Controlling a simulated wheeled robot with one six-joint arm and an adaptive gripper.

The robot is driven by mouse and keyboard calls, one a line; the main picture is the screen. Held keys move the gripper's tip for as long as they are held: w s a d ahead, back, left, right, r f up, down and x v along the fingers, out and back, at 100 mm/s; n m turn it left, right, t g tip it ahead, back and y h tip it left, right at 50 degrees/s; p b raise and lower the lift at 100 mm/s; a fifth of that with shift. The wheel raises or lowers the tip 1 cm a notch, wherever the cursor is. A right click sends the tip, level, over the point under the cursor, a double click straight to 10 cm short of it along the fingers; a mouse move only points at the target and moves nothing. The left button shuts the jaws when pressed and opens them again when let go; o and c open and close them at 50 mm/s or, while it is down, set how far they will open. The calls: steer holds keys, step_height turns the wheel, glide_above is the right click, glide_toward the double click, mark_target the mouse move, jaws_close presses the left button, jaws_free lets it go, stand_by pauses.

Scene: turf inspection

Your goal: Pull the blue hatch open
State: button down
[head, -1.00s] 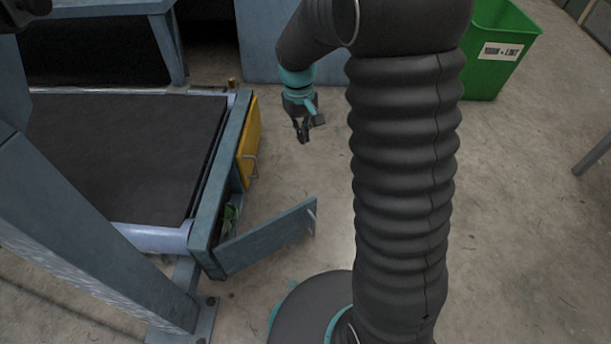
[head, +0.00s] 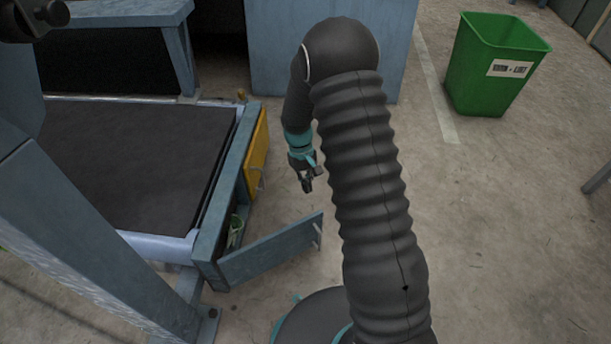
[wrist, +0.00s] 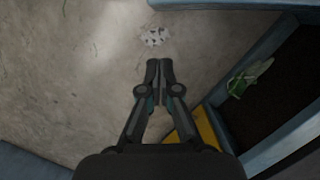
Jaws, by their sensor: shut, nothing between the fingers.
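The blue hatch (head: 268,252) stands swung out from the side of the blue frame, with a pale handle (head: 317,236) near its free end. A strip of it seems to show at the top of the wrist view (wrist: 230,3). My gripper (head: 308,185) is above the floor, beyond the hatch's free end in the head view and apart from it. In the wrist view my gripper's fingers (wrist: 160,65) are together and empty. The opening behind the hatch is dark, with a green and pale item (head: 235,230) inside.
A yellow hatch (head: 257,155) with a handle sits shut farther along the same side; it also shows in the wrist view (wrist: 207,130). A dark belt (head: 140,160) lies left. A green bin (head: 490,75) stands at the back right.

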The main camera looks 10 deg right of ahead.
steer(key=s+f, duration=0.1)
steer(key=s+d+f, duration=0.1)
steer(key=s, duration=0.1)
steer(key=s+f, duration=0.1)
steer(key=shift+s+d+f, duration=0.15)
steer(key=shift+s+d, duration=0.1)
steer(key=shift+s, duration=0.05)
steer(key=shift+s, duration=0.1)
